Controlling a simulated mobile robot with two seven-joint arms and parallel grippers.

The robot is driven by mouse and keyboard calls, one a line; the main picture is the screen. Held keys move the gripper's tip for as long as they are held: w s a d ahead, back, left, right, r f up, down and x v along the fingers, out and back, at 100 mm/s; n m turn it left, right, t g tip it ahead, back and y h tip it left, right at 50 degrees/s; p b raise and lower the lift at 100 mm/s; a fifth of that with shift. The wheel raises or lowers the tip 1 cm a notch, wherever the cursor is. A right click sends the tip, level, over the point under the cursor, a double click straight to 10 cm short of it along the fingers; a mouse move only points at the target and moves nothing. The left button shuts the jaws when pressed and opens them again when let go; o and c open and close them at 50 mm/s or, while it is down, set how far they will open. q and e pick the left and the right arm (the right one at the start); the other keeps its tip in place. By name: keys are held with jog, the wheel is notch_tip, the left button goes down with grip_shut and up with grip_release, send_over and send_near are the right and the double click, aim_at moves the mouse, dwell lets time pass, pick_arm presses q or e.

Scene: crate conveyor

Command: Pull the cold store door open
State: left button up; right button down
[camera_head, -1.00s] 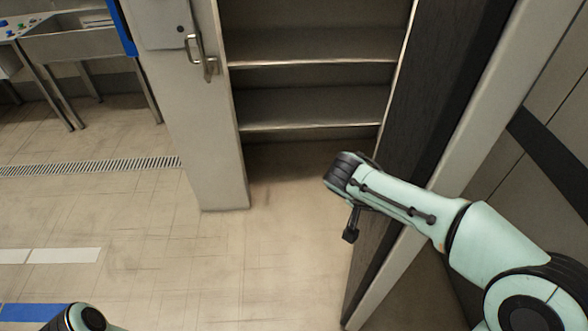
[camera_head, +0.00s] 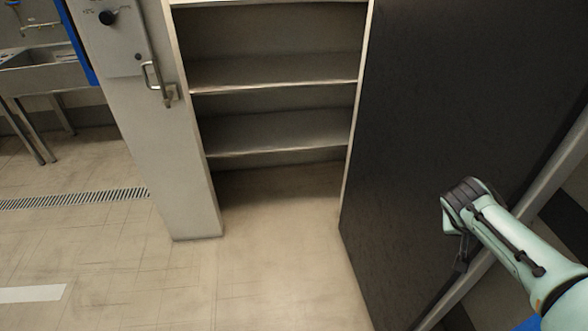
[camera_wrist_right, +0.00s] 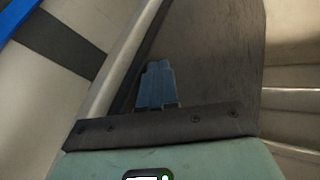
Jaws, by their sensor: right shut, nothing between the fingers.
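The cold store door (camera_head: 425,130) stands wide open at the right of the head view, its dark inner face turned toward me. It also shows in the wrist view (camera_wrist_right: 215,60). My right gripper (camera_head: 461,262) points down in front of that inner face, near the pale free edge (camera_head: 470,285). Its blue fingers (camera_wrist_right: 156,85) are together in the wrist view, with nothing held. I cannot tell whether the gripper or wrist touches the door. The door's outer handle is not visible. My left gripper is out of view.
The store's interior has bare shelves (camera_head: 275,133). A pale post (camera_head: 150,150) with a metal latch fitting (camera_head: 160,85) stands left of the opening. A steel sink (camera_head: 45,78) is at the far left. The floor (camera_head: 270,270) before the opening is clear.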

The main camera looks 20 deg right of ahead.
jog(key=shift+s+d, duration=0.3)
jog(key=shift+d, duration=0.75)
jog(key=shift+s+d, duration=0.25)
jog(key=shift+d, duration=0.75)
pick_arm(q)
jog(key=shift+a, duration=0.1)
pick_arm(e)
jog(key=shift+a, duration=0.15)
